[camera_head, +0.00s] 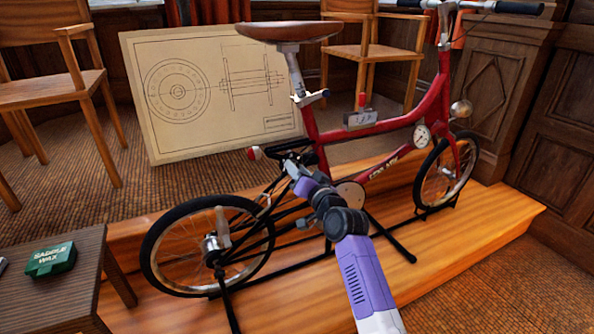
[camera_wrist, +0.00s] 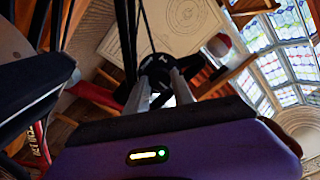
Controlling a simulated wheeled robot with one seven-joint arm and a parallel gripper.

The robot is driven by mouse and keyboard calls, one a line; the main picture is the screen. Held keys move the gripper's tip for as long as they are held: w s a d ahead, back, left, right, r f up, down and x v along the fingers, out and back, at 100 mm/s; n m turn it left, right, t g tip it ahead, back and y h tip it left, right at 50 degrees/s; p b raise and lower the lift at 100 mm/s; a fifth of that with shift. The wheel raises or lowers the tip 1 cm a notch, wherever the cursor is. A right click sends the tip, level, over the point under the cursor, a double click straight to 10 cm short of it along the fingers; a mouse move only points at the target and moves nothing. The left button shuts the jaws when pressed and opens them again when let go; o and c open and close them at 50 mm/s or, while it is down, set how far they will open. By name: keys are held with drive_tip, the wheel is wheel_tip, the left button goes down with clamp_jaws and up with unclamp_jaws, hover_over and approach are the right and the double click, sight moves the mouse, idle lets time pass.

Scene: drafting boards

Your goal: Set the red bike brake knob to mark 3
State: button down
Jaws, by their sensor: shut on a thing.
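The red bike (camera_head: 432,100) stands on the wooden platform. My gripper (camera_head: 291,168) reaches in behind its seat tube, below the saddle. In the wrist view my gripper (camera_wrist: 160,92) has its two grey fingers on a dark round knob (camera_wrist: 157,66) with a small white mark above it. I cannot read which mark the knob points to. The head view shows black parts (camera_head: 289,147) here, but my gripper hides the knob. A grey box (camera_head: 360,119) with numerals and a red top piece (camera_head: 361,100) sits on the bike frame, apart from my gripper.
A red and white round piece (camera_head: 254,153) sticks out close to my gripper. A drawing board (camera_head: 215,90) leans behind the bike. A side table (camera_head: 60,290) with a green saddle wax box (camera_head: 50,260) stands at the left. Black stand legs (camera_head: 392,240) spread below.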

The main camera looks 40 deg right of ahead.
drive_tip(key=c, duration=1.1)
unclamp_jaws()
drive_tip(key=p+v, duration=0.2)
drive_tip(key=v, duration=0.5)
drive_tip(key=shift+s, duration=0.4)
drive_tip(key=shift+a, duration=0.15)
